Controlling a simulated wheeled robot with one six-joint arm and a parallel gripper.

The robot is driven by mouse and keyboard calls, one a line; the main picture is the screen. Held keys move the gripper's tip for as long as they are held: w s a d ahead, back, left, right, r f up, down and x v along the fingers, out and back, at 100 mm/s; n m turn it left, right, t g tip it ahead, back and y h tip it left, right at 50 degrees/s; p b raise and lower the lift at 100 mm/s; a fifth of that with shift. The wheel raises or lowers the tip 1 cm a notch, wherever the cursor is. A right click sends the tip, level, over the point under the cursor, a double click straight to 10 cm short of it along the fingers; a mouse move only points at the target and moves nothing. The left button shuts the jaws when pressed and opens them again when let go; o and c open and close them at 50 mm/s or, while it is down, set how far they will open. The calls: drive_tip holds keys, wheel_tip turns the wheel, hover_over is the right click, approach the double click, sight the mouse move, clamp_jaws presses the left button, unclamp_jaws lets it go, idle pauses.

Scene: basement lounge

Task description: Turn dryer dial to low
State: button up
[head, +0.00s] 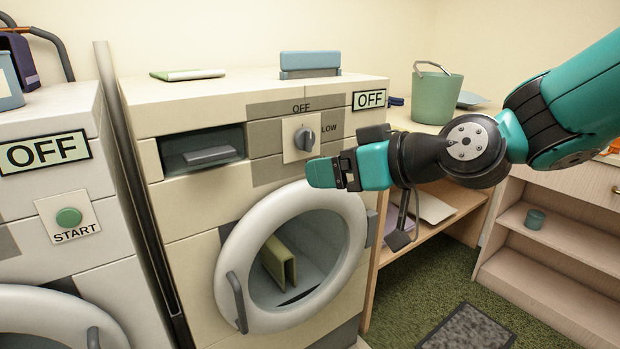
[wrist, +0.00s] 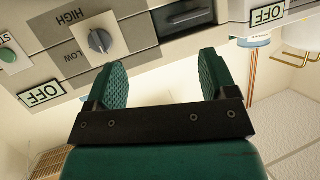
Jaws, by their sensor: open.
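The dryer (head: 194,215) is the beige machine in the middle of the head view. Its grey dial (head: 304,139) sits on a pale plate, with OFF printed above it and LOW to its right. The dial's pointer looks close to OFF. The dryer's display (head: 369,99) reads OFF. In the wrist view, which looks inverted, the dial (wrist: 100,41) is beyond the left finger, with HIGH and LOW labels beside it. My gripper (head: 322,172) is open and empty, below and right of the dial in the head view. Its fingers (wrist: 163,74) are apart from the dial.
A washer (head: 68,215) with a START button stands at the left. The dryer's round door (head: 230,230) bulges out below the panel, with a greenish item inside. A green bucket (head: 437,97) stands on a wooden counter at the right. A blue box (head: 310,63) lies on the dryer.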

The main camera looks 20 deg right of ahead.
drive_tip(key=w+d+f+m+t+h+b, duration=0.2)
drive_tip(key=w+d+t+h+b, duration=0.1)
drive_tip(key=w+d+t+b, duration=0.25)
drive_tip(key=p, duration=1.5)
approach(311, 136)
drive_tip(key=x, duration=0.9)
drive_tip(key=shift+w+a+r, duration=0.1)
drive_tip(key=shift+w+a, duration=0.1)
drive_tip(key=shift+w, duration=0.45)
drive_tip(key=c, duration=0.9)
